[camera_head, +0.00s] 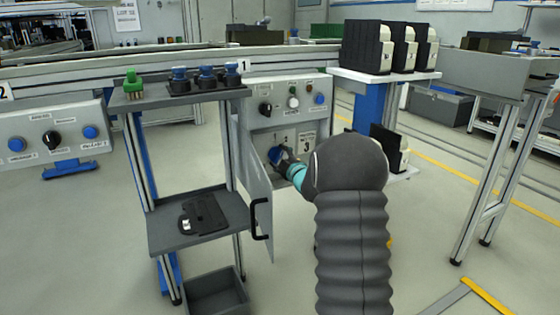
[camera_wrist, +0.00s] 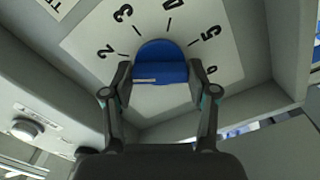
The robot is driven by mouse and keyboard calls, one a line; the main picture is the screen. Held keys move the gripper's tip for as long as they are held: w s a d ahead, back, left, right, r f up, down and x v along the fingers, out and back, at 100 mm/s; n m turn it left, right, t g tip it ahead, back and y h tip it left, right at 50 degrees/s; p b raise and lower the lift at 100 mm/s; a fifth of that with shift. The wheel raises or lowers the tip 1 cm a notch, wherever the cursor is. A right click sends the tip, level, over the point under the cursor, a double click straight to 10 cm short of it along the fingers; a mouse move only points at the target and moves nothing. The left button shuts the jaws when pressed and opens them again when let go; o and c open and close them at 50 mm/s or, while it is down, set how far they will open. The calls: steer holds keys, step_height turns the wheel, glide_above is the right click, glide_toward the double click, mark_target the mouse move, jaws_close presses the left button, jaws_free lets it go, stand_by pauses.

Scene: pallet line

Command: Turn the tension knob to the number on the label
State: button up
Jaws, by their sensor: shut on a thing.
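The blue tension knob (camera_wrist: 162,62) sits on a white dial plate (camera_wrist: 92,42) with the numbers 2 to 6 visible around it. My gripper (camera_wrist: 160,78) is shut on the knob, one finger on each side. A short white line shows on the knob's face toward its left side; I cannot tell surely which number it marks. In the head view, the knob (camera_head: 275,154) is inside the open compartment below the control panel (camera_head: 290,98), partly hidden by my gripper (camera_head: 288,163). A white label (camera_head: 306,142) to its right appears to show a 3.
The grey compartment door (camera_head: 257,190) with a black handle stands open to the left. A trolley (camera_head: 165,240) stands left of it. Black-and-white boxes (camera_head: 388,47) sit on a shelf to the right. The compartment walls are close around my gripper.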

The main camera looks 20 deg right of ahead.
steer(key=m, duration=0.5)
steer(key=shift+m, duration=0.3)
steer(key=m+p, duration=0.2)
steer(key=m, duration=0.3)
steer(key=shift+m, duration=0.4)
steer(key=o, duration=1.2)
steer(key=shift+c, duration=0.2)
steer(key=shift+s, duration=0.1)
steer(key=s, duration=1.1)
steer(key=shift+s+d, duration=0.2)
steer(key=shift+s, duration=0.2)
